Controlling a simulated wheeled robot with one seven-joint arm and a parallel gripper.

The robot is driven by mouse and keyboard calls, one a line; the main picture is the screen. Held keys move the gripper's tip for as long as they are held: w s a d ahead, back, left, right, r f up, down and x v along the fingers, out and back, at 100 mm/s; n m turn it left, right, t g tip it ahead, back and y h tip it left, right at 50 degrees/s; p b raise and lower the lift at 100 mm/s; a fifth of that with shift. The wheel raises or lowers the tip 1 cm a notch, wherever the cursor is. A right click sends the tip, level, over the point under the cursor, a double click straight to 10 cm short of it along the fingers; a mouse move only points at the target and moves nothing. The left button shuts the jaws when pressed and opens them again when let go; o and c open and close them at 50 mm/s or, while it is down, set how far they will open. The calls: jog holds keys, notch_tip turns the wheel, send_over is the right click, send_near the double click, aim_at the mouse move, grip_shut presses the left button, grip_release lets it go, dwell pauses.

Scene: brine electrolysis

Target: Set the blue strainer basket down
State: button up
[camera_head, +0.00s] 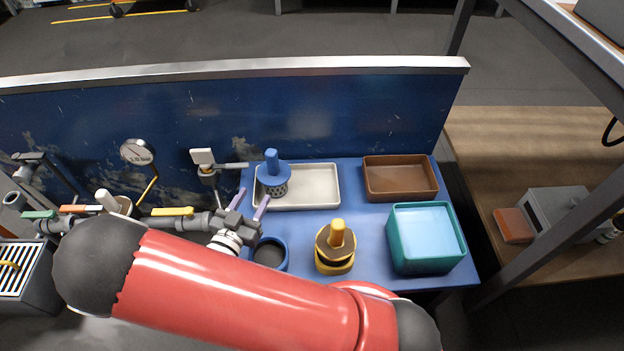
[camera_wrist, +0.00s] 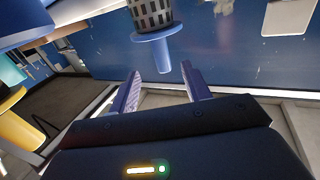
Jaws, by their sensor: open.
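The blue strainer basket (camera_head: 272,174) has a blue handle and flange over a grey perforated cup. In the head view it stands upright at the left end of the pale tray (camera_head: 325,204), and nothing holds it. My gripper (camera_head: 250,203) is open and empty, just to the front left of the basket. In the wrist view the basket (camera_wrist: 153,40) appears inverted, its handle end pointing between the spread purple fingertips of my gripper (camera_wrist: 160,76), with gaps on both sides. I cannot tell how far the handle is from the fingertips in depth.
A blue-rimmed cup (camera_head: 284,258) sits near my wrist. A yellow-handled piece (camera_head: 336,240) stands right of it. A teal bin (camera_head: 395,253) and a brown tray (camera_head: 400,198) are on the right. Pipes with a pressure gauge (camera_head: 137,152) stand left. A blue panel (camera_head: 330,115) rises behind.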

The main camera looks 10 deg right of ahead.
jog(key=w+r+g+y, duration=0.4)
jog(key=w+y, duration=0.2)
notch_tip(320, 180, up, 11)
jog(key=s+n+g+y, duration=0.2)
jog(key=y, duration=0.4)
jog(key=s+d+r+n+g+h, duration=0.1)
jog(key=s+d+r, duration=0.3)
jog(key=s+d, duration=0.5)
jog(key=s+d+r+n+g+h, duration=0.1)
jog(key=s+d+r+n+g, duration=0.1)
jog(key=s+d+r, duration=0.3)
jog(key=s+d+n, duration=0.1)
jog(key=s+d, duration=0.3)
jog(key=s, duration=0.3)
jog(key=shift+s+n, duration=0.25)
jog(key=shift+n, duration=0.15)
jog(key=shift+r, duration=0.15)
